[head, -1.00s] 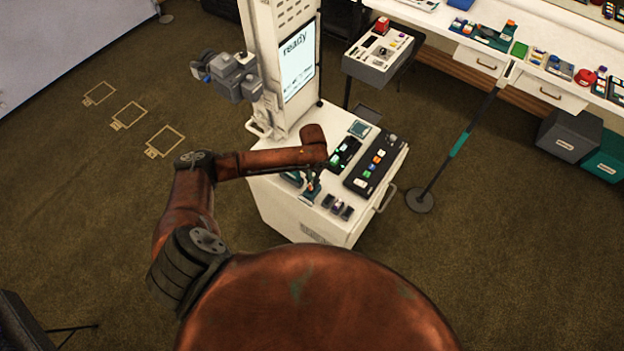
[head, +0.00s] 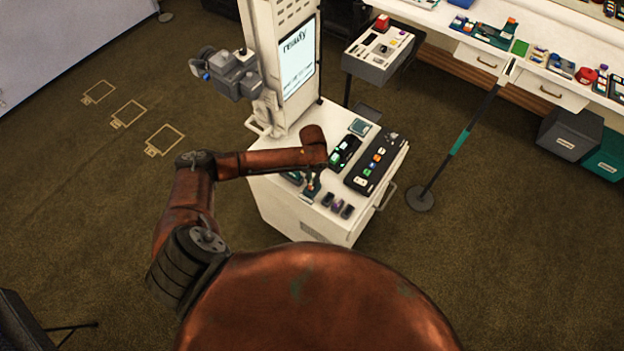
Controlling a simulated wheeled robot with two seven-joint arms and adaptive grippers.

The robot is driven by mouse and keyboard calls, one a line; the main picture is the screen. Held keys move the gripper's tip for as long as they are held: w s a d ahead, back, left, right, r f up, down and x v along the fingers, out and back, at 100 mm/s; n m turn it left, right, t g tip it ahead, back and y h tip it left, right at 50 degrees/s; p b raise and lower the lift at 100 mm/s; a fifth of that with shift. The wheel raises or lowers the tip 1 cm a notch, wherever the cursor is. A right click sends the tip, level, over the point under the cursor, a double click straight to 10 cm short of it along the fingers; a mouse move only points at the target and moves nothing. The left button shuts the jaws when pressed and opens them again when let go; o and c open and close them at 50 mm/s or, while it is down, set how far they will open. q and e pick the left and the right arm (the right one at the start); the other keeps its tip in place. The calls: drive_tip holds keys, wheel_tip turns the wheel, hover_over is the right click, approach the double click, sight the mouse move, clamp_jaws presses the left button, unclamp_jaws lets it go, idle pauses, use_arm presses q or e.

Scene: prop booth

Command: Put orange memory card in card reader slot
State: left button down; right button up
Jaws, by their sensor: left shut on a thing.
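My left gripper (head: 312,190) points down over the front left part of the white cart top (head: 284,207). A dark device with a green light (head: 343,152), possibly the card reader, stands just behind and to the right of the gripper. Its slot cannot be made out. A black strip (head: 375,163) with several coloured pieces, some of them orange, lies to its right. My right gripper is not in view.
Several small dark pieces (head: 337,205) stand right of the gripper near the cart's front edge. A square-topped device (head: 359,127) sits at the back. A screen (head: 297,58) rises behind the cart. A post (head: 455,145) stands to the right.

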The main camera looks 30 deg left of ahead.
use_arm(q)
drive_tip(key=shift+f, duration=0.55)
drive_tip(key=c, duration=1.9)
unclamp_jaws()
drive_tip(key=shift+r, duration=0.1)
drive_tip(key=shift+r+p, duration=3.2)
drive_tip(key=shift+r, duration=0.25)
